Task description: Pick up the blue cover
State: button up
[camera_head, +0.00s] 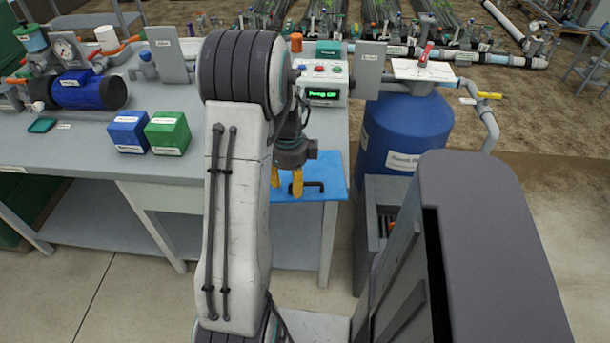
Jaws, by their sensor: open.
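The blue cover (328,172) is a flat light-blue panel at the front right corner of the grey bench. A black handle (312,186) stands on it near its front edge. My gripper (286,183) points down over the left part of the cover, with two yellow fingertips apart and nothing between them. The fingertips look close to the left end of the handle, but I cannot tell the height gap or whether they touch. My arm hides the cover's left side.
A blue box (128,132) and a green box (168,133) sit on the bench (60,150) left of my arm. A control box with a green display (322,94) stands behind the cover. A large blue tank (400,130) stands to the right.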

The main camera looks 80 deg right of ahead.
jog(key=shift+f, duration=0.75)
grip_shut()
